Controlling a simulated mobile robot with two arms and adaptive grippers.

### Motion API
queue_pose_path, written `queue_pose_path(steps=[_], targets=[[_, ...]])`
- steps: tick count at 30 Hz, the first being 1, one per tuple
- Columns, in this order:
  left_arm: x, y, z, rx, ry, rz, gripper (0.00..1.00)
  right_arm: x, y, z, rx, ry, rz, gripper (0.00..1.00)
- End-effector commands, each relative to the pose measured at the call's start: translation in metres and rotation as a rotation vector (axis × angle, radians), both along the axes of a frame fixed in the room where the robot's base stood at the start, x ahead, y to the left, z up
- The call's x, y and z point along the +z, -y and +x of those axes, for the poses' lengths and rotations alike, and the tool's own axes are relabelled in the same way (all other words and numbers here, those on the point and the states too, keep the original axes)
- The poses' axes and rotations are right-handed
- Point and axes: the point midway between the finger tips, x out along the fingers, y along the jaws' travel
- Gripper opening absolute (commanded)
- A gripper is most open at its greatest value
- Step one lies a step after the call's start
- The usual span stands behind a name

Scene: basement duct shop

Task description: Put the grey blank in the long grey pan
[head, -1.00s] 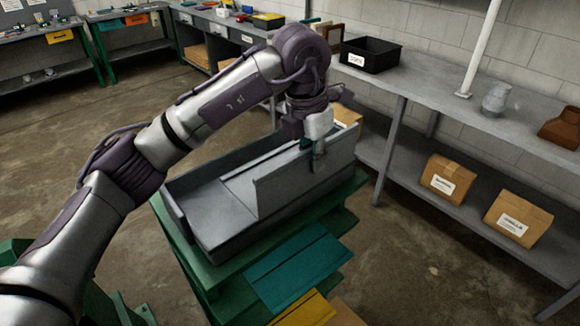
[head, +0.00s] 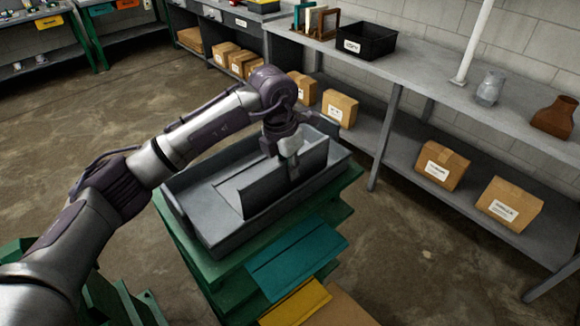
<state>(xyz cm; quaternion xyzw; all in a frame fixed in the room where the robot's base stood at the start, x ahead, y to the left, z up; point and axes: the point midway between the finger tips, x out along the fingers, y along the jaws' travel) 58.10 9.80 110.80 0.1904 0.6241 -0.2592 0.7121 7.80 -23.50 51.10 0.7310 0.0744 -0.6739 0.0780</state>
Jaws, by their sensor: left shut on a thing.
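The grey blank (head: 263,188) is a flat sheet with a bent or angled lower part, standing upright on edge. My left gripper (head: 292,172) is shut on its upper edge, toward the right end. The long grey pan (head: 215,238) sits on a green stand, and the blank stands within its outline, behind the near wall. My right gripper is out of view.

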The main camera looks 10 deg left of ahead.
Motion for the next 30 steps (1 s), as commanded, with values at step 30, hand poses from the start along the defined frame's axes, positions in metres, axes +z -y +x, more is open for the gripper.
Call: queue_pose_path(steps=[30], targets=[[0.075,-0.01,-0.006,-0.001,0.005,-0.001,0.33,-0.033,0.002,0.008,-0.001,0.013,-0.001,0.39]])
